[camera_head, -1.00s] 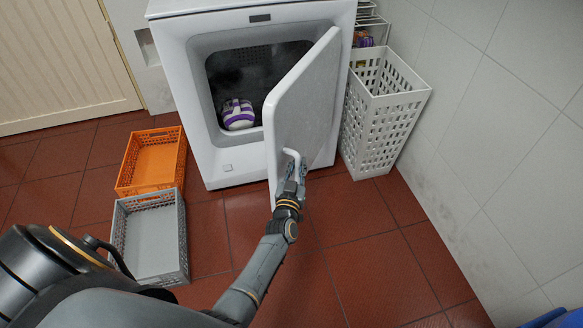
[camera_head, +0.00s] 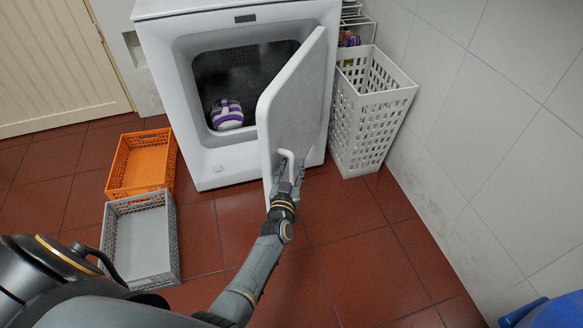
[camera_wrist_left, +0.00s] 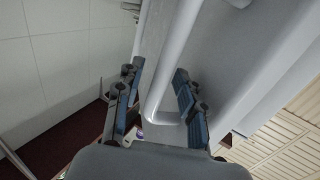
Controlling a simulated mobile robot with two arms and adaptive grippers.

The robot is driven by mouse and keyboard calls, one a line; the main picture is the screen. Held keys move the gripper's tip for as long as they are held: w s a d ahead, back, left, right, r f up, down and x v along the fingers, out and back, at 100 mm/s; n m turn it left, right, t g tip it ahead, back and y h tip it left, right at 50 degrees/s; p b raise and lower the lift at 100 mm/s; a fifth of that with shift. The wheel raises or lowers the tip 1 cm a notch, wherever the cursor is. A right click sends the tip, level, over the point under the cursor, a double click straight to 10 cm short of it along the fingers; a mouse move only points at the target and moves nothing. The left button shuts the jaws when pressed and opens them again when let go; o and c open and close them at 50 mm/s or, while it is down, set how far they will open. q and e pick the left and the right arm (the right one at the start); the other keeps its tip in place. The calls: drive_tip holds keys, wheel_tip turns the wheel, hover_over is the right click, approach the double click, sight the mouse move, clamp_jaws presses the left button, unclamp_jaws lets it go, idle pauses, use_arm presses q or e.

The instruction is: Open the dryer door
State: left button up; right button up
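The white dryer (camera_head: 165,95) stands at the back with its door (camera_head: 298,105) swung well open toward me, hinged on the right. My left gripper (camera_head: 286,172) is at the handle's lower end. In the left wrist view its fingers (camera_wrist_left: 157,105) stand apart on either side of the handle bar (camera_wrist_left: 176,60), with gaps between. My right gripper is not in view.
An orange crate (camera_head: 112,170) and a grey crate (camera_head: 109,235) sit on the floor at left. A tall white basket (camera_head: 372,115) stands right of the dryer, by the tiled wall (camera_head: 490,130). A blue object (camera_head: 560,312) is at lower right. Red floor in front is clear.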

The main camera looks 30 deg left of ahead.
use_arm(q)
drive_tip(key=v, duration=0.7)
drive_tip(key=shift+s, duration=0.25)
drive_tip(key=shift+d, duration=0.1)
